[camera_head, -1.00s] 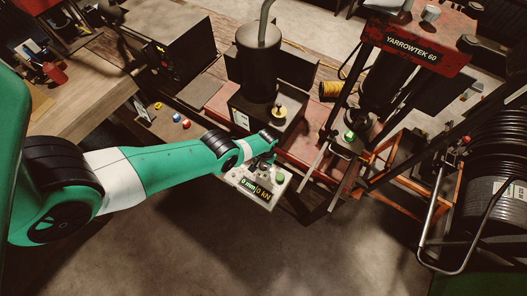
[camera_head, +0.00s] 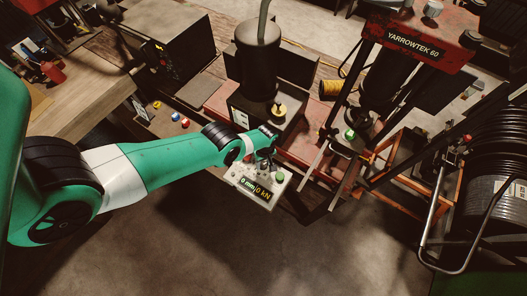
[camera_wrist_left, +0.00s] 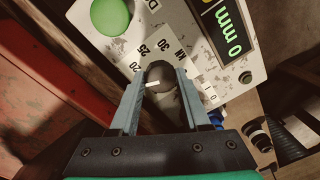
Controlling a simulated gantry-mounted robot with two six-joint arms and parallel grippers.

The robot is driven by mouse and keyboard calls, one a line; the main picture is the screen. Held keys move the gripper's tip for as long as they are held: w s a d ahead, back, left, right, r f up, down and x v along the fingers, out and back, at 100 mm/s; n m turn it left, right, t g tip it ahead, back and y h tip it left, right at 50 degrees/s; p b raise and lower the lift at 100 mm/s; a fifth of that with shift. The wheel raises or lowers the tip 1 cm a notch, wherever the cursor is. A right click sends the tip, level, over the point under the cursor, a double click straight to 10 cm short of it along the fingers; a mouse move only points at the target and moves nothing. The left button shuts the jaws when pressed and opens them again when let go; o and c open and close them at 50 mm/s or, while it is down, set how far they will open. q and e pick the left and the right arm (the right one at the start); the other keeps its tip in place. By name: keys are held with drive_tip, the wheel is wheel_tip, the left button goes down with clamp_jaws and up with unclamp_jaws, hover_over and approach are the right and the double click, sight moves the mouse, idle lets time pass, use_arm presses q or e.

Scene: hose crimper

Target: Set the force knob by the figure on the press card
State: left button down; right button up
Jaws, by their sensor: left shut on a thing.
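The force knob (camera_wrist_left: 162,72) is a dark round knob with a white mark, on the pale, worn control box (camera_head: 248,182). In the left wrist view, my left gripper (camera_wrist_left: 160,76) has one finger on each side of it, shut on it. The white mark points left, toward the side of the 20; the exact setting cannot be told. The figures 20, 25 and 30 and "kN" show around the knob; others are partly hidden by the fingers. The display (camera_head: 256,189) reads 0 mm and 0 kN. I cannot make out the press card. My right gripper is not in view.
A green button (camera_wrist_left: 110,15) sits close to the knob on the box. A black cylindrical machine (camera_head: 259,62) stands behind my left gripper (camera_head: 265,157). The red YARROWTEK 60 press (camera_head: 413,44) and a hose reel (camera_head: 495,190) stand to the right. The floor in front is clear.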

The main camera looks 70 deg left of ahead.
use_arm(q)
drive_tip(key=shift+n, duration=2.1)
drive_tip(key=shift+c, duration=1.8)
unclamp_jaws()
